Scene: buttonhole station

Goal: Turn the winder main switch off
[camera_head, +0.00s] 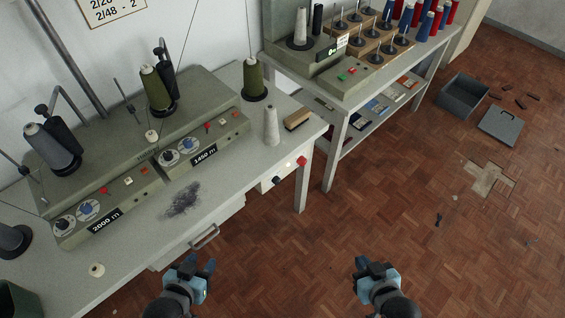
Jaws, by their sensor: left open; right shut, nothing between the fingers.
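The winder (150,165) is a long grey-green machine on the grey table (226,205), with dials, small buttons and labels on its front. A pale control panel (266,187) under the table's right front edge carries a black knob (276,181), a small white light (288,165) and a red knob (302,161). Which of these is the main switch, and its position, I cannot tell. My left gripper (198,267) is open and empty, in front of the table and lower left of the panel. My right gripper (369,265) is shut and empty over the floor, lower right of the panel.
A grey cone (271,127), a green cone (254,82) and a brush (298,119) stand or lie on the table near the panel. A drawer handle (204,237) juts out in front. A second bench (340,105) with spools is behind right. Floor between my grippers is clear.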

